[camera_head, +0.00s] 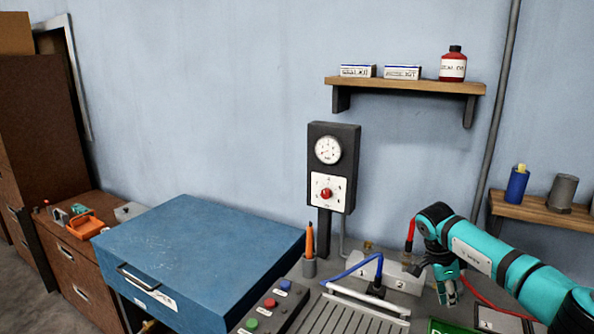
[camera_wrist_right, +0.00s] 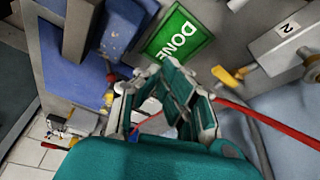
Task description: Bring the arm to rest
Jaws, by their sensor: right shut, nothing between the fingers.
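My right arm (camera_head: 500,262), teal and black, comes in from the right in the head view and bends down at the wrist. My right gripper (camera_head: 449,294) points down at the right end of the grey bench, beside the numbered metal block (camera_head: 388,272). In the wrist view the right gripper (camera_wrist_right: 165,75) is shut with nothing held, in front of a green DONE plate (camera_wrist_right: 177,38). My left gripper is not in view.
A red cable (camera_head: 483,296) runs close to the right gripper, and a blue cable (camera_head: 343,272) loops left of it. A gauge panel (camera_head: 334,135) stands behind the bench, a blue cabinet (camera_head: 200,250) to the left. Shelves (camera_head: 405,85) hang on the wall.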

